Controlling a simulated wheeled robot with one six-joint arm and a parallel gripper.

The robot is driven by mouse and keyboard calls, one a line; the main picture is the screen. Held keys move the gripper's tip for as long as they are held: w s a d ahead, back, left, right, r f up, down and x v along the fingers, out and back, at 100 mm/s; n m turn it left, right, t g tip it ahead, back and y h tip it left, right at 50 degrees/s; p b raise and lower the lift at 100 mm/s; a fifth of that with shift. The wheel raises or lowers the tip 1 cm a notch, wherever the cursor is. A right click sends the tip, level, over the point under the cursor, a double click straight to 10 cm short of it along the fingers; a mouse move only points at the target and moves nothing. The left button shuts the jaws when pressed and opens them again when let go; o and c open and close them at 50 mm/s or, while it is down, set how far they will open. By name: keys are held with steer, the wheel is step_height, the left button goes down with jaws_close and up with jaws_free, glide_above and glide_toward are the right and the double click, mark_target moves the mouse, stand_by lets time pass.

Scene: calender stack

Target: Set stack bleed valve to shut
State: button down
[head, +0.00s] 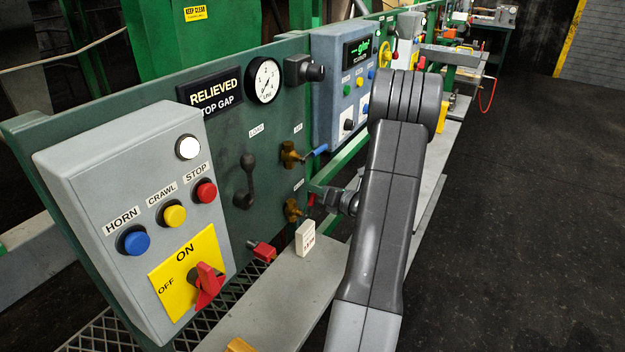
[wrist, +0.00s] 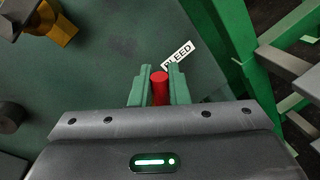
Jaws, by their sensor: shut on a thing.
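The bleed valve (head: 293,210) is a brass body low on the green panel, below a small label that is hard to read in the head view. In the wrist view, the BLEED label (wrist: 179,55) lies just beyond my fingertips. My gripper (wrist: 159,82) is shut on the red valve handle (wrist: 160,92), which stands between its two green fingers. The handle's far end and most of the valve are hidden in the wrist view. In the head view my gripper (head: 320,197) is right of the brass body, partly behind my arm.
A second brass valve (head: 290,154) with a blue lever (head: 316,151) sits above. The grey control box (head: 140,220) with a red switch is at the left. A lock (head: 263,251) and a white tag block (head: 305,238) are below, by the ledge (head: 275,300). Floor at right is clear.

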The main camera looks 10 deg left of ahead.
steer(key=w+d+f+m+g+p, duration=0.1)
steer(key=w+f+m+g+p, duration=0.1)
steer(key=f+m+p, duration=0.4)
steer(key=shift+w+d+f+m+g, duration=0.15)
steer(key=shift+w+f+m+g, duration=0.45)
steer(key=shift+m, duration=1.3)
steer(key=shift+w+f, duration=0.1)
steer(key=shift+w, duration=0.1)
steer(key=c, duration=1.4)
jaws_free()
steer(key=shift+c, duration=0.2)
steer(key=shift+d, duration=0.1)
steer(key=b+v, duration=0.3)
steer(key=v, duration=1)
steer(key=shift+s+d, duration=0.2)
steer(key=shift+d, duration=0.1)
steer(key=shift+f, duration=0.1)
